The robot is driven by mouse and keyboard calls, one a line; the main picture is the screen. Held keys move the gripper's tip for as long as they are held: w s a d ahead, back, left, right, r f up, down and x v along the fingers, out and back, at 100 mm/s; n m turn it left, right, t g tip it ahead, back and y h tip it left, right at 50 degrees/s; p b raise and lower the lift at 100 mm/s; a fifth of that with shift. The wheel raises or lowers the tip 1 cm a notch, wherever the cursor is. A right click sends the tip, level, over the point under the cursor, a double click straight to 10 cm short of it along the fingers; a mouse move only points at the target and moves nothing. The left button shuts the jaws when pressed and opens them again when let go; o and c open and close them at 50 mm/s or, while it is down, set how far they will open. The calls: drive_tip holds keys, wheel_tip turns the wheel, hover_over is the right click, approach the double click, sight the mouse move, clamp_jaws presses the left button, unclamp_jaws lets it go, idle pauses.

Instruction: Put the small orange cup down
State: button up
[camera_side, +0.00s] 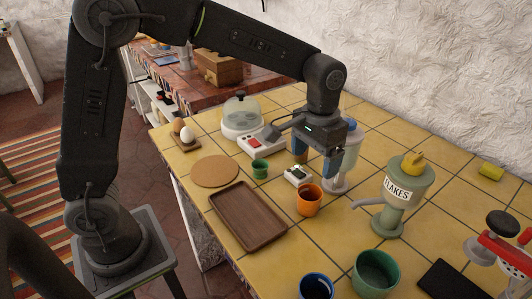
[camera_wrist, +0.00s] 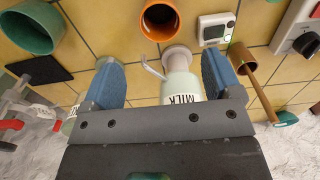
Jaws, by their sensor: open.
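The small orange cup (camera_side: 309,200) stands upright on the yellow tiled counter, between the brown tray and the milk dispenser. In the wrist view the orange cup (camera_wrist: 163,20) is at the top middle, beyond my fingertips and not between them. My gripper (camera_side: 314,162) is open, with its two blue fingers pointing down behind and above the cup in the side view. My gripper also shows in the wrist view (camera_wrist: 160,62), with nothing held between its fingers.
A milk dispenser (camera_wrist: 180,85) stands close by my fingers. A flakes dispenser (camera_side: 398,195) is to the right. A larger green bowl (camera_side: 376,272) is in front.

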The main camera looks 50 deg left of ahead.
drive_tip(key=s+a+r+t, duration=0.2)
drive_tip(key=s+a+r, duration=0.1)
drive_tip(key=s, duration=0.7)
drive_tip(key=s+a+r+t, duration=0.3)
drive_tip(key=s+a, duration=0.3)
drive_tip(key=s, duration=0.3)
drive_tip(key=shift+s+t, duration=0.3)
drive_tip(key=shift+s, duration=0.05)
drive_tip(key=shift+c, duration=0.3)
